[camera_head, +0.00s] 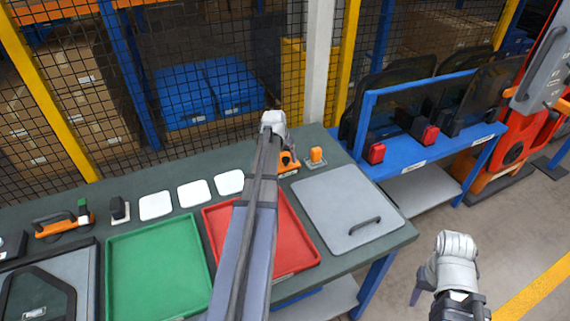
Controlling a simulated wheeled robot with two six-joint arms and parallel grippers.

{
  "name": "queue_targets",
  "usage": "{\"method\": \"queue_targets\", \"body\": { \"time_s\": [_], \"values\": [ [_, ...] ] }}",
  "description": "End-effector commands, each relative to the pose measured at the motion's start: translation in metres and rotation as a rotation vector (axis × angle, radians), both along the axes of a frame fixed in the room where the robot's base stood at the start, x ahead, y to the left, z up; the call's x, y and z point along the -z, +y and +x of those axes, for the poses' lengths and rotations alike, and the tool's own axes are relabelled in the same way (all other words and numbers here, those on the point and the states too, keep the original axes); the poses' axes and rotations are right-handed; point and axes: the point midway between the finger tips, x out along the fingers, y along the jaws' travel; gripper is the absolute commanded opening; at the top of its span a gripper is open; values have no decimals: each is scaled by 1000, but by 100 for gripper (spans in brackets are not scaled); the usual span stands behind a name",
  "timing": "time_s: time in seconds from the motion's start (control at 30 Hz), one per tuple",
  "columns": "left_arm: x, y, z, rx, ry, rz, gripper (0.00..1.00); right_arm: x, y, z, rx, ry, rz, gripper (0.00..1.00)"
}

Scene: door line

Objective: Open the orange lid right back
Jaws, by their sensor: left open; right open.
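A small orange piece (289,166) sits on the bench at the back, right by my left gripper. It may be the orange lid, but it is partly hidden by the gripper and its hinge side cannot be told. My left arm reaches from the bottom over the red tray. My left gripper (285,151) is open, pointing down at the orange piece; contact cannot be told. A second small orange block (316,155) on a pale plate stands just to its right. My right gripper (420,291) is open and empty, off the bench at the right.
The bench holds a green tray (112,285), a red tray (308,246), several white pads (194,193) and a grey panel with a handle (330,190). A mesh fence (215,60) stands behind. A blue rack (440,151) is at the right.

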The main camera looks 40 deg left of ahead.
Motion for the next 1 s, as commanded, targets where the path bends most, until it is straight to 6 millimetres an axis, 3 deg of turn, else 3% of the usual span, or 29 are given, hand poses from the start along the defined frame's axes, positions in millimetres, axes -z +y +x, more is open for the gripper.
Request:
{"method": "queue_targets", "body": {
  "time_s": [0.07,0.37,1.0],
  "values": [
    [9,1,3,0,0,0,71,9,0,0,0,0,0,50],
    [8,1,4,0,0,0,71,8,0,0,0,0,0,50],
    [8,1,3,0,0,0,0,8,0,0,0,0,0,50]
  ]
}}
